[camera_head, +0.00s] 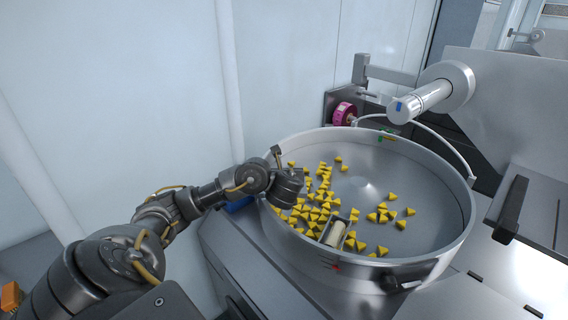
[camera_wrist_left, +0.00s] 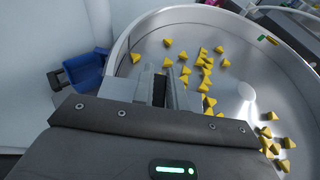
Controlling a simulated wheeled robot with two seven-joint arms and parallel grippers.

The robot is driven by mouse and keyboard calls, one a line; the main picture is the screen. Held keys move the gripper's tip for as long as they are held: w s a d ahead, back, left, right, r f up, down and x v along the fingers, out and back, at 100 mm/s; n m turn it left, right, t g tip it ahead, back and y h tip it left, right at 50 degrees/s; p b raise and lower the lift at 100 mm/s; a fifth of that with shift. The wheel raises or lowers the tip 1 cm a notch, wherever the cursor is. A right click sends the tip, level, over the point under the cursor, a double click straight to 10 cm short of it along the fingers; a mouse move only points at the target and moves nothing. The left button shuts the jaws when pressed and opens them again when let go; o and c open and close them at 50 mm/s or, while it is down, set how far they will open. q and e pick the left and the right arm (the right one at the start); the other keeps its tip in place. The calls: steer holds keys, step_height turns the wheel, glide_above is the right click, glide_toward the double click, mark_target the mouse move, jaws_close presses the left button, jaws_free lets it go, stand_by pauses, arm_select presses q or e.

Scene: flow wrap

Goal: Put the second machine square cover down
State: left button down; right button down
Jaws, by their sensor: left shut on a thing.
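My left gripper (camera_head: 277,157) reaches in from the left to the left rim of the round metal pan. In the left wrist view its fingers (camera_wrist_left: 158,90) are shut on a small dark piece (camera_wrist_left: 158,90) between them, mostly hidden, with the pan behind. I cannot tell what this piece belongs to. A flat grey panel (camera_head: 541,205) with a long black handle (camera_head: 510,209) lies at the right of the head view. I cannot tell whether it is the square cover. My right gripper is not in view.
The round pan (camera_head: 448,250) holds many yellow triangular pieces (camera_head: 318,212) and has a black handle (camera_head: 408,275) in front. A metal cylinder arm (camera_head: 425,100) and a pink roll (camera_head: 344,113) stand behind it. A blue part (camera_wrist_left: 84,70) is left of the gripper.

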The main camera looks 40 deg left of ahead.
mark_target(304, 191)
arm_select(q)
steer(key=shift+s+d+r, duration=0.3)
steer(key=shift+s+d, duration=0.1)
steer(key=shift+s, duration=0.1)
steer(key=shift+m+t+h, duration=0.8)
steer(key=shift+m+h, duration=0.1)
steer(key=d+b, duration=0.1)
steer(key=d, duration=0.1)
steer(key=w+d+f, duration=0.1)
steer(key=d, duration=0.1)
steer(key=d+b, duration=0.1)
steer(key=d, duration=0.2)
steer(key=shift+w+d+f+b, duration=0.1)
steer(key=shift+w+f+b, duration=0.1)
steer(key=shift+b, duration=0.1)
steer(key=s+d+r+m+t+h+b, duration=0.1)
steer(key=d+m+h+b, duration=0.2)
steer(key=d, duration=0.6)
steer(key=s+d+r+m+t+h+b, duration=0.1)
steer(key=d+r+m+h+b, duration=0.1)
steer(key=d, duration=0.8)
steer(key=m+h+b, duration=0.1)
steer(key=m+h, duration=0.1)
steer(key=shift+h+b, duration=0.3)
